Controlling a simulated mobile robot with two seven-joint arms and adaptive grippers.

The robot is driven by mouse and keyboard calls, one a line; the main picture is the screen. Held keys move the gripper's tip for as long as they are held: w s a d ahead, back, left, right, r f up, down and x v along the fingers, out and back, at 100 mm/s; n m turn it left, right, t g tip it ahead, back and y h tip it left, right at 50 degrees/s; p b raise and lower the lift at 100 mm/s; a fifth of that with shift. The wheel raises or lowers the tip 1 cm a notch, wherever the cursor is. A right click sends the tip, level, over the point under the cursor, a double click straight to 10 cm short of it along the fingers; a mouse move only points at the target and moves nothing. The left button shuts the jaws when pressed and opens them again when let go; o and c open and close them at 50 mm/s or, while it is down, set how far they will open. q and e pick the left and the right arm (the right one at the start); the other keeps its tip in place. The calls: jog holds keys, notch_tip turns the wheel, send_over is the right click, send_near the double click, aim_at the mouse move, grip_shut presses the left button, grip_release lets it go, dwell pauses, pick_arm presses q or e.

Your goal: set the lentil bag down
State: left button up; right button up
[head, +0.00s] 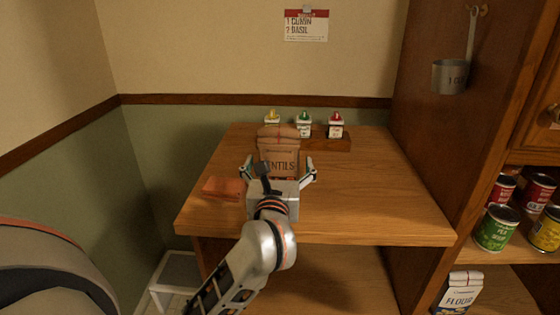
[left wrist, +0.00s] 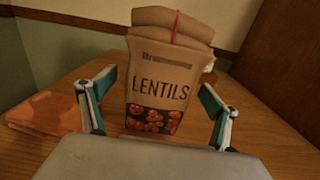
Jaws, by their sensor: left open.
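The lentil bag (head: 278,147) is a brown paper bag with a folded top, standing upright on the wooden counter (head: 370,205). In the left wrist view the bag (left wrist: 165,72) shows its LENTILS label and a picture panel near its base. My left gripper (head: 279,168) is open, with one finger on each side of the bag's lower part. The bag's bottom edge is partly hidden by the gripper. My right gripper is not in view.
Three small spice containers with yellow, green (head: 304,124) and red (head: 336,126) tops stand behind the bag on a wooden rack (head: 330,143). A folded orange cloth (head: 224,188) lies left of the gripper. A tall cabinet side bounds the right. The counter's right half is clear.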

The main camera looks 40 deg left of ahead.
pick_arm(q)
jog(key=shift+w+a, duration=0.35)
jog(key=shift+w, duration=0.2)
jog(key=c, duration=1.6)
jog(key=shift+r, duration=0.1)
jog(key=shift+c, duration=0.9)
